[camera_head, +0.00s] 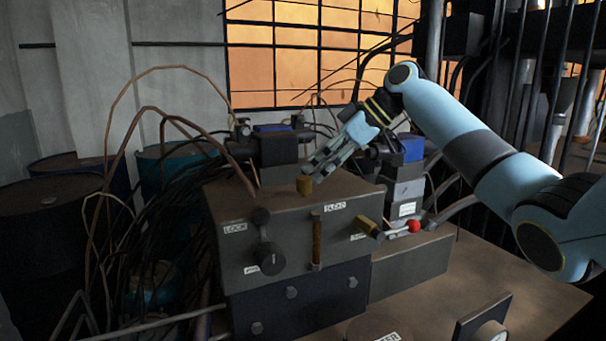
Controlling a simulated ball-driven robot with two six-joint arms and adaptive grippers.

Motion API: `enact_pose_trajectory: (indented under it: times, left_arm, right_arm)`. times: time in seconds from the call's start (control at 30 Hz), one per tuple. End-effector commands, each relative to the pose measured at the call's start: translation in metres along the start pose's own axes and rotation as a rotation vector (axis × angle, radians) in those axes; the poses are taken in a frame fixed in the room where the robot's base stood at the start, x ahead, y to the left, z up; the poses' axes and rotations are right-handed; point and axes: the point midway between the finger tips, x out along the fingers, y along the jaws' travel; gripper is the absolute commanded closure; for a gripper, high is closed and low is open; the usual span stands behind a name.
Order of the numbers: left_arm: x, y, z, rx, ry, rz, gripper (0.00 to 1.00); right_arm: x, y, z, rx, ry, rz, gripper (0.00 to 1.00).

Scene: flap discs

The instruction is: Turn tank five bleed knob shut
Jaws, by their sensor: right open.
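A dark metal box (280,212) stands in the middle of the bench. Another brass knob (369,228) sticks out at the box's front right. I cannot tell which knob belongs to tank five, as no number is legible. My left gripper is not in view.
The box's front carries a black knob (268,258) by a LOCK label and a vertical brass bar (316,240). A red-tipped lever (413,226) is at right. Cables and dark drums (48,235) crowd the left. The bench (430,290) is partly clear at front right.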

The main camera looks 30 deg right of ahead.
Motion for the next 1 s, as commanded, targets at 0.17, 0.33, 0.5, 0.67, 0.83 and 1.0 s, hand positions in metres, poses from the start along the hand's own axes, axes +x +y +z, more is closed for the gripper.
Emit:
enact_pose_trajectory:
  times: [0.17, 0.33, 0.5, 0.67, 0.83, 1.0]
  left_arm:
    - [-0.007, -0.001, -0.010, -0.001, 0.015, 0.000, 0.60]
    - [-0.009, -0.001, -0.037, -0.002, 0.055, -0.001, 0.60]
    - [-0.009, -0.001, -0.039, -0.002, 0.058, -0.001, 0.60]
    - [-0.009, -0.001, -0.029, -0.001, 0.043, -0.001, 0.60]
    - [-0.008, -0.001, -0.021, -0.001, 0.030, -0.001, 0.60]
    - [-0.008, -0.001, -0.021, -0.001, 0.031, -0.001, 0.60]
  right_arm:
    - [0.031, 0.000, -0.001, 0.003, 0.000, -0.002, 0.47]
    - [0.046, 0.000, 0.000, 0.002, -0.002, 0.000, 0.47]
    - [0.050, 0.000, 0.001, 0.001, -0.001, 0.000, 0.47]
    - [0.049, 0.000, 0.001, 0.001, -0.002, 0.001, 0.49]
    - [0.049, 0.000, 0.001, 0.001, -0.002, 0.001, 0.71]
    - [0.049, 0.000, 0.001, 0.001, -0.002, 0.001, 0.94]
